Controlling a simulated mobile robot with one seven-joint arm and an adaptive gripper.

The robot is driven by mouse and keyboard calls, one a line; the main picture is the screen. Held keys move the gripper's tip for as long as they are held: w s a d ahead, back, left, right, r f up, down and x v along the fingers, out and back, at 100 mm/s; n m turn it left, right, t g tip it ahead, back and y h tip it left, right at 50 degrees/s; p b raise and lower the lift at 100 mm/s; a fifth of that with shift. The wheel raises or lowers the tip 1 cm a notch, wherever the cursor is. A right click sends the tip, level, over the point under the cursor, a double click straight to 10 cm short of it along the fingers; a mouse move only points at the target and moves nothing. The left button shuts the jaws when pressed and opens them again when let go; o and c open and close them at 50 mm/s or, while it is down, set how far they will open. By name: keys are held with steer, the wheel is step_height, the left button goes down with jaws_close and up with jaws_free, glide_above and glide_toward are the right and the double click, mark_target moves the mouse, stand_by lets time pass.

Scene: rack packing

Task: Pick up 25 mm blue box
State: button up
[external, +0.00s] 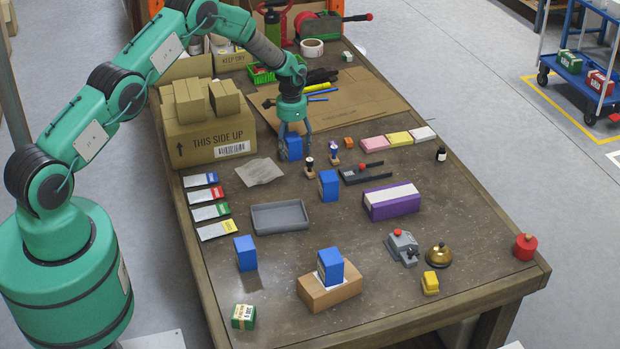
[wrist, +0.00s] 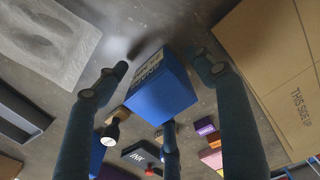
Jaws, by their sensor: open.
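Several blue boxes stand on the workbench. One blue box (external: 293,148) stands at the far middle, directly under my gripper (external: 294,138). In the wrist view this blue box (wrist: 161,93) lies between my spread fingers, with printed text on its pale label; I cannot read a size. My gripper is open, its fingers around the box, and I cannot tell whether any touches it. Other blue boxes are one at mid-table (external: 329,186), one at the front left (external: 246,254), and one on a brown carton (external: 330,266). I cannot tell their sizes.
A large cardboard box (external: 205,140) stands left of my gripper, with flat cardboard (external: 350,100) behind. A grey tray (external: 280,217) lies in front.

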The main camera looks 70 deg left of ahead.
steer(key=shift+c, duration=0.2)
stand_by(0.3)
steer(key=c, duration=1.3)
steer(key=shift+r, duration=0.1)
steer(key=shift+r, duration=4.95)
steer(key=shift+c, duration=0.2)
